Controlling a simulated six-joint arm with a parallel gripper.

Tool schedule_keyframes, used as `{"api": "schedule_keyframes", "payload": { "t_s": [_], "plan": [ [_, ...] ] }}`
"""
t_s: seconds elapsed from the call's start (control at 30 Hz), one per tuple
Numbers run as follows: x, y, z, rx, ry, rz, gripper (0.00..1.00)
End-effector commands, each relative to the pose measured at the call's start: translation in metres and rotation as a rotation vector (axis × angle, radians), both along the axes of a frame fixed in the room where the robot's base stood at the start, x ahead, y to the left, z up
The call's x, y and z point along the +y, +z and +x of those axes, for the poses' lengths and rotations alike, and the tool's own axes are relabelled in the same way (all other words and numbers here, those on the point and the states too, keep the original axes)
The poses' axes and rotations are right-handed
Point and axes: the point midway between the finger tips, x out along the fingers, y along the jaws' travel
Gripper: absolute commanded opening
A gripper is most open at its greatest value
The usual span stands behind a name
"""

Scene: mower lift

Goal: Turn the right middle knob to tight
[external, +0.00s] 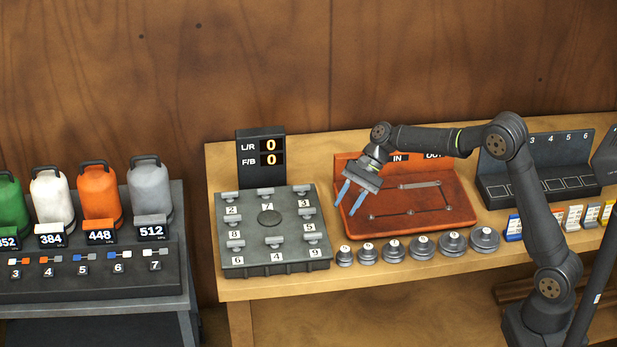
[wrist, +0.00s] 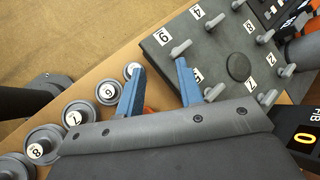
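The grey plate (external: 247,264) carries several grey T-shaped knobs, each with a number label, around a dark round disc. The right middle knob (external: 309,227), labelled 5, stands on its right side with its bar about crosswise. In the wrist view the right middle knob (wrist: 214,92) is partly hidden by a blue finger. My gripper (external: 346,207) is open and empty. It hangs above the table to the right of the plate, apart from the knob. In the wrist view my gripper (wrist: 160,66) shows two blue fingers spread apart.
An orange tray (external: 459,213) lies under and right of my gripper. A row of round weights (external: 394,250) lines the table's front. A display (external: 262,153) reading 0 and 0 stands behind the plate. Colored canisters (external: 100,192) stand on a separate bench at left.

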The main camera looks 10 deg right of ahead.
Motion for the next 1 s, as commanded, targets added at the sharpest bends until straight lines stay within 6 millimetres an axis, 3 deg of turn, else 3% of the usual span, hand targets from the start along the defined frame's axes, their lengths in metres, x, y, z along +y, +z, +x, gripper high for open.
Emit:
{"api": "schedule_keyframes", "payload": {
  "t_s": [0.03,0.17,0.4,0.7,0.87,1.0],
  "plan": [
    [-0.005,-0.013,0.001,0.086,-0.044,0.032,0.34],
    [-0.012,-0.032,0.006,0.286,-0.172,0.14,0.34],
    [-0.037,-0.062,0.042,0.59,-0.481,0.353,0.34],
    [-0.075,-0.088,0.086,0.759,-0.778,0.526,0.34],
    [-0.073,-0.091,0.09,0.772,-0.809,0.546,0.34],
    [-0.054,-0.091,0.09,0.772,-0.807,0.544,0.34]
  ]
}}
